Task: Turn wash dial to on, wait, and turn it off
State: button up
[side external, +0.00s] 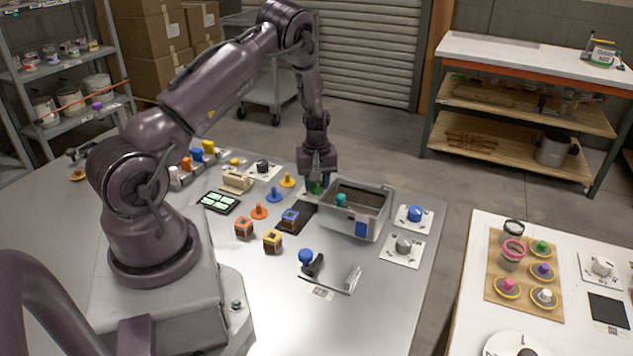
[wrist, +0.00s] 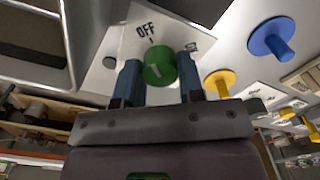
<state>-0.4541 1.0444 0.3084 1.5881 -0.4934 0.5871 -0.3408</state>
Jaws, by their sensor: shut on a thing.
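The green dial (wrist: 158,68) sits on a white plate (wrist: 130,45) in the wrist view. The plate reads OFF with a small tick above the dial, and a second label at its right is partly hidden. A pale mark shows on the dial, but which label it points to is hard to tell. My gripper (wrist: 160,85) has one finger on each side of the dial and is shut on it. In the side external view my gripper (side external: 317,183) reaches down to the dial (side external: 316,188), which is mostly hidden, beside the grey bin.
The grey bin (side external: 352,226) stands close to the right of my gripper. Blue (side external: 274,195) and yellow (side external: 287,181) pegs stand to the left. Blue (side external: 414,213) and grey (side external: 403,244) dials sit right of the bin.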

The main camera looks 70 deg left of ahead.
dwell(0.5)
jog(key=o, duration=0.9)
notch_tip(320, 180, up, 13)
jog(key=s+d+r+m+t, duration=0.2)
jog(key=s+d+r+m, duration=0.3)
jog(key=d+r, duration=0.2)
jog(key=s+d+r+m+t, duration=0.1)
jog(key=s+d+r+m, duration=0.4)
jog(key=d, duration=0.6)
jog(key=s+d+r+m+t, duration=0.2)
jog(key=s+d+r+m, duration=0.3)
jog(key=d+r, duration=0.4)
jog(key=shift+s+d+m+t, duration=0.1)
jog(key=shift+d+m+t, duration=0.2)
jog(key=shift+d+m, duration=0.15)
